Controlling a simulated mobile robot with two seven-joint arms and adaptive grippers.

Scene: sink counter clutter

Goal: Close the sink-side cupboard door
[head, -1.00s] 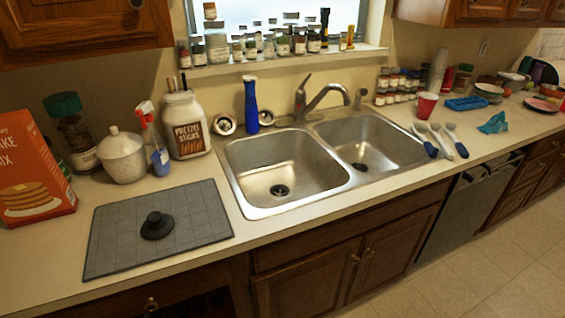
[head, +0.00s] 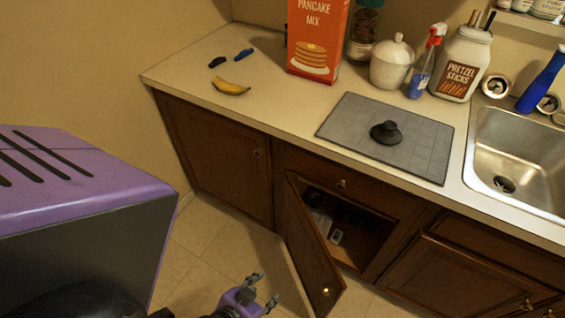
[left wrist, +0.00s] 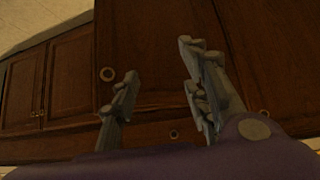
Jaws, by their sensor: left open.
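The cupboard door (head: 309,250) left of the sink is brown wood with a small round knob (head: 326,292) near its free edge. It is hinged on its left and stands swung out, showing the cupboard's dark inside (head: 350,235). My left gripper (head: 265,289) is open and empty, low in front of the cupboards, left of the door and apart from it in the head view. In the left wrist view its two fingers (left wrist: 158,60) are spread before a brown wood panel (left wrist: 155,25) with a knob; contact cannot be told. My right gripper is not in view.
Small items (head: 336,236) lie inside the cupboard. On the counter are a banana (head: 231,87), a pancake mix box (head: 318,40), a grey mat (head: 430,150) with a black knobbed lid (head: 386,133), and the sink (head: 520,165). Tiled floor (head: 215,245) is free left of the door.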

